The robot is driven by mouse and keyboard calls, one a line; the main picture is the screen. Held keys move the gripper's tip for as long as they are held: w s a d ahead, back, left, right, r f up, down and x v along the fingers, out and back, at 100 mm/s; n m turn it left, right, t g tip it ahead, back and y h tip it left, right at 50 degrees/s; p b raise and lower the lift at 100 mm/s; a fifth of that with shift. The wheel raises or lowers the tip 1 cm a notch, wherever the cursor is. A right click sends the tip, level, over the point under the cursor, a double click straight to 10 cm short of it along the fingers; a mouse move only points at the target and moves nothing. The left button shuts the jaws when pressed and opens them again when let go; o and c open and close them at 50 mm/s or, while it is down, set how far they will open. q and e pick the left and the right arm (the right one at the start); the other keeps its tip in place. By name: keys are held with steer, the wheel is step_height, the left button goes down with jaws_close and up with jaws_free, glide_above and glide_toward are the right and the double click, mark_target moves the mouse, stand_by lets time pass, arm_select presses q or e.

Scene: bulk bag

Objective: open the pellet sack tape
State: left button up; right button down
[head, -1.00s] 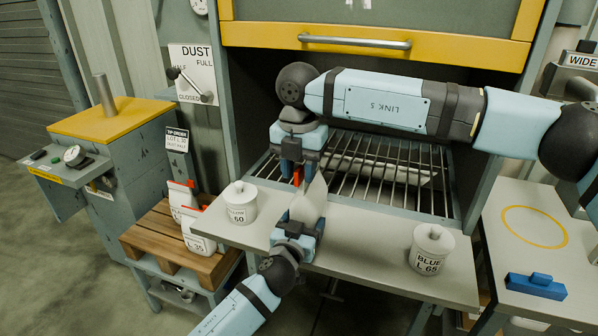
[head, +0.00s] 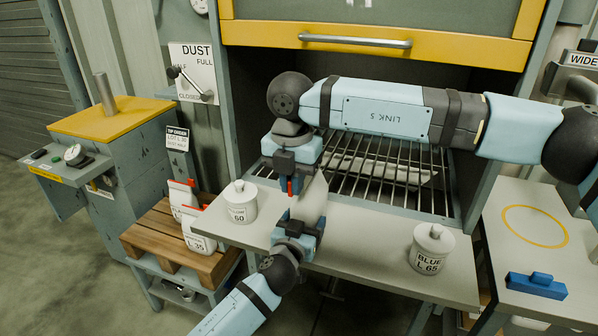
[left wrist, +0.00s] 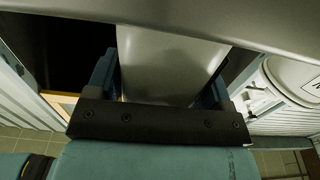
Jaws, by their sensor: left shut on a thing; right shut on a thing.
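The pale pellet sack (head: 312,201) stands upright above the front of the bench, between my two grippers. My left gripper (head: 296,224) is shut on its lower part from the front. In the left wrist view the sack (left wrist: 170,65) is a smooth pale sheet between my blue fingers. My right gripper (head: 289,180) comes from above, at the sack's upper left edge, and is shut on the small red tape (head: 290,187). The right fingers partly hide the tape. I cannot tell how much of it is still stuck to the sack.
A white lidded jar marked 60 (head: 240,204) stands left of the sack, and one marked BLUE (head: 431,250) stands right. A metal grate (head: 385,175) lies behind, under a yellow-framed hood (head: 370,42). White sacks with red tops (head: 197,228) stand on a pallet at left.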

steer(key=s, duration=0.1)
steer(key=s+a, duration=0.1)
steer(key=s, duration=0.3)
steer(key=shift+a, duration=0.3)
steer(key=c, duration=1.2)
jaws_free()
steer(key=shift+w, duration=0.1)
steer(key=shift+r, duration=0.1)
step_height(320, 180, up, 12)
